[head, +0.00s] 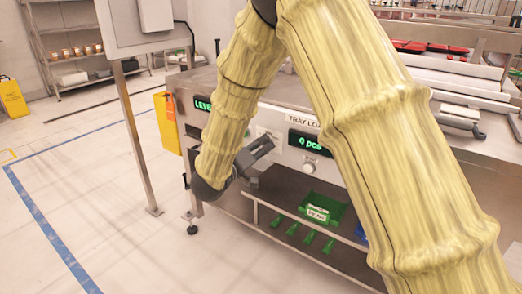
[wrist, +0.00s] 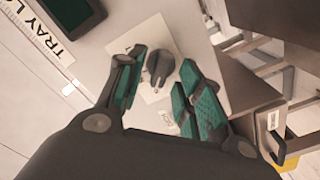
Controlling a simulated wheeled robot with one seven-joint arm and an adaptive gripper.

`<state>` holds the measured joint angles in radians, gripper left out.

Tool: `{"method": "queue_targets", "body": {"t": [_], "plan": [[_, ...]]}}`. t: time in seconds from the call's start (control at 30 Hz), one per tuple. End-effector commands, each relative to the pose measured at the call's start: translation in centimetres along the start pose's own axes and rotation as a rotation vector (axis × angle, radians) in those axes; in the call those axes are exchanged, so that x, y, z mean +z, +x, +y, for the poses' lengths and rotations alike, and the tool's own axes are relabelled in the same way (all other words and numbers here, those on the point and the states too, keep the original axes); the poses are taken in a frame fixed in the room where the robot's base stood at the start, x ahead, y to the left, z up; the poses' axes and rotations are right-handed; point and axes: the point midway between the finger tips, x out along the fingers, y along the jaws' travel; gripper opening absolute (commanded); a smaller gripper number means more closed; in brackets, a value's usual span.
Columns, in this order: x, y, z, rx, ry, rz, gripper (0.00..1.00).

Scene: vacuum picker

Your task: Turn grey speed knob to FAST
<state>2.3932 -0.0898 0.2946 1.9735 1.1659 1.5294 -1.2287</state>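The grey knob (wrist: 158,68) sits on a pale square plate (wrist: 150,97) in the wrist view. A small label at the plate's lower edge is too small to read. My gripper (wrist: 162,60) is open, with its green-padded fingers on either side of the knob and visible gaps to it. I cannot tell how deep the fingertips reach. In the head view my gripper (head: 260,158) is at the machine's front panel, left of the "0 pcs" display (head: 304,143). The grey knob is hidden there behind my gripper.
A light round knob (head: 309,168) sits below the display. A "LEVE…" display (head: 204,104) is partly covered by my arm. Under the panel, a shelf holds a green bin (head: 324,207) and several green pieces.

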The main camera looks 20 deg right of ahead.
Motion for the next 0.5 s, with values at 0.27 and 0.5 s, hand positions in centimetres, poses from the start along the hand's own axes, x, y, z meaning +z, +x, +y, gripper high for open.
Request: {"method": "queue_targets", "body": {"t": [0.27,0.5], "plan": [[-0.03,0.52,0.02,0.000,0.000,0.001,0.36],[-0.03,0.50,0.01,0.000,0.000,0.001,0.14]]}}
